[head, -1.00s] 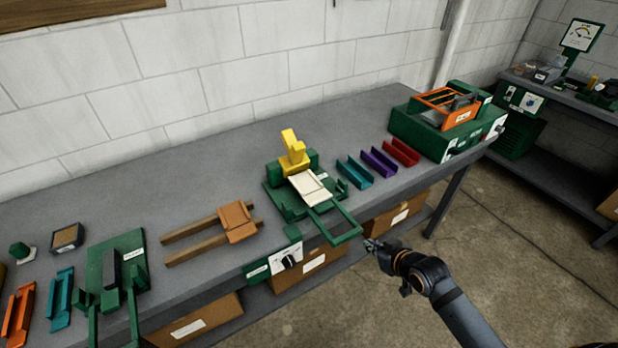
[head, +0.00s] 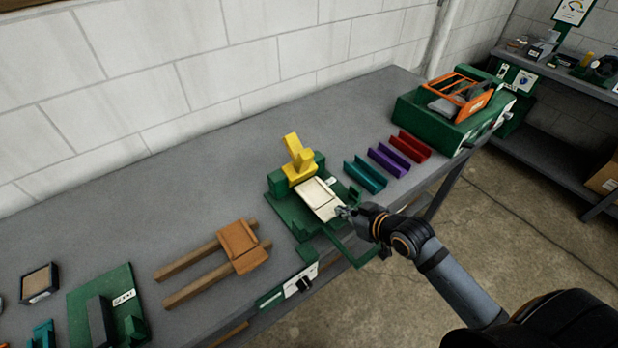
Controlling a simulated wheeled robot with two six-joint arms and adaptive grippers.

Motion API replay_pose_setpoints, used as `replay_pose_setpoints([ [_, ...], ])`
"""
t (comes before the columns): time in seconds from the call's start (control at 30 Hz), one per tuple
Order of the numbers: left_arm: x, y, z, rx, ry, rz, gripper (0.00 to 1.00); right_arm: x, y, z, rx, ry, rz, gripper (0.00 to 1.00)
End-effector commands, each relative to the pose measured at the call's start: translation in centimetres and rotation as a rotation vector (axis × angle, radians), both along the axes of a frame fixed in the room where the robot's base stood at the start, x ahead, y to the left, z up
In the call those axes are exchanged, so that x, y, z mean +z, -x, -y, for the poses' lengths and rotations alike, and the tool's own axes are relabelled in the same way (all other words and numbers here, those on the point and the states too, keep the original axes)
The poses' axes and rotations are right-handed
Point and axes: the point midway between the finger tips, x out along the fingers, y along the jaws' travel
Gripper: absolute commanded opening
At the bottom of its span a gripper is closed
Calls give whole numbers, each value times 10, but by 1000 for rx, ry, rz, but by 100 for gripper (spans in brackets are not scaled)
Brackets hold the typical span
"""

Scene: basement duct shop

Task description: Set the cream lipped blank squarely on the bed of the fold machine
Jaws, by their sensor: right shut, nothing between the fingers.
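The cream lipped blank (head: 318,198) lies on the bed of the green fold machine (head: 283,207), in front of its yellow upper part (head: 297,160). It looks roughly in line with the bed, but I cannot tell whether it is exactly square. My right gripper (head: 343,211) is shut and empty at the blank's near right corner. I cannot tell whether its fingertips touch the blank. My right wrist hides part of the machine's green front handle. My left gripper is not in view.
Teal (head: 365,176), purple (head: 389,161) and red (head: 411,146) channels lie right of the machine. A green machine with an orange frame (head: 440,120) stands beyond them. An orange-brown piece (head: 240,246) rests on two wooden rails (head: 190,265) at left. The bench behind is clear.

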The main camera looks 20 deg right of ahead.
Motion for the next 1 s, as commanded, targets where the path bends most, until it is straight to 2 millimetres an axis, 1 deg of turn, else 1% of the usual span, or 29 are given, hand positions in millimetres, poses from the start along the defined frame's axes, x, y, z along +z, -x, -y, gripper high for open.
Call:
replay_pose_setpoints([
  [0.07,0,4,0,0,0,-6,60,0,-2,0,-2,-1,1,0],
  [0.17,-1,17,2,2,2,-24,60,0,-10,-2,-7,-3,2,0],
  [0.27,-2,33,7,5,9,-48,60,2,-25,-9,-6,-10,4,0],
  [0.3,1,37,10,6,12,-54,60,3,-33,-11,-7,-10,3,0],
  [0.37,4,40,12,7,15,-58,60,3,-45,-16,-5,-11,1,0],
  [0.47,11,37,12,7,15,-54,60,4,-66,-24,-4,-9,1,0],
  [0.63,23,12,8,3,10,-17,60,3,-98,-35,-1,-3,0,0],
  [0.73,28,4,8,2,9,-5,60,2,-112,-40,0,-3,0,0],
  [0.77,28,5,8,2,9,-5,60,1,-115,-42,0,-3,-1,0],
  [0.8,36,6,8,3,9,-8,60,-2,-113,-41,0,-2,-6,0],
  [0.83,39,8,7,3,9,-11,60,-6,-112,-41,0,0,-6,0],
  [0.9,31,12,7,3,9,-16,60,-16,-113,-40,0,1,-2,0],
  [1.0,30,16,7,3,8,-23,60,-18,-113,-40,0,1,-2,0],
])
